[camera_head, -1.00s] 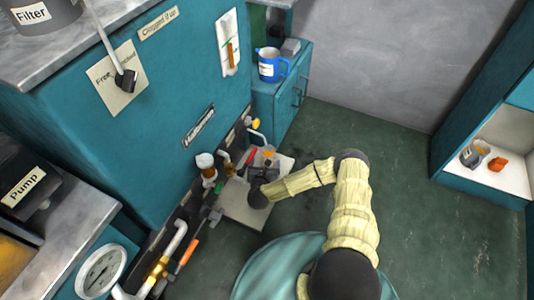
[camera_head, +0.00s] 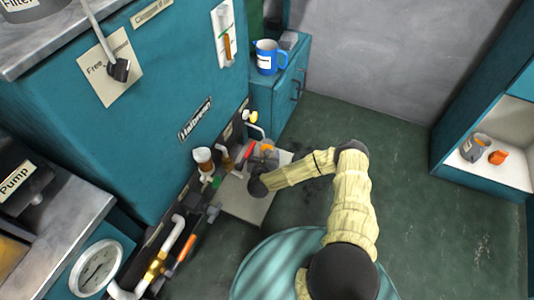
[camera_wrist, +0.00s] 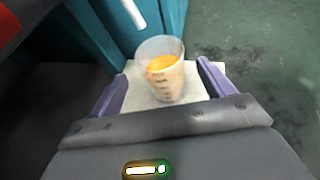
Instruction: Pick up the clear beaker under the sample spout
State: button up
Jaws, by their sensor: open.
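The clear beaker (camera_wrist: 163,85) stands upright on a pale tray (camera_wrist: 140,88) in the wrist view, with orange liquid inside. In the head view only its orange top (camera_head: 267,147) shows, partly hidden behind my gripper. My gripper (camera_wrist: 163,70) is open, with one purple finger on each side of the beaker. Gaps show between the fingers and the beaker, so it is not gripped. A white spout-like tube (camera_wrist: 133,12) hangs above and behind the beaker in the wrist view.
Pipes and valves (camera_head: 165,255) with red and orange handles run along the teal cabinet (camera_head: 140,130), left of my gripper. A blue jug (camera_head: 267,57) stands on a low cabinet behind. The green floor (camera_head: 430,220) to the right is clear.

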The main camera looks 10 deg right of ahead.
aim_at(267, 144)
jog(key=shift+f+b+x, duration=0.15)
jog(key=shift+b+x, duration=0.65)
jog(key=shift+b, duration=0.1)
jog(key=shift+f+b+x, duration=0.2)
jog(key=shift+b+x, duration=0.6)
jog(key=shift+b, duration=0.1)
jog(key=shift+b+x, duration=0.6)
jog(key=shift+x, duration=0.25)
jog(key=shift+d+r, duration=0.15)
jog(key=c, duration=1.3)
jog(key=shift+r, duration=0.1)
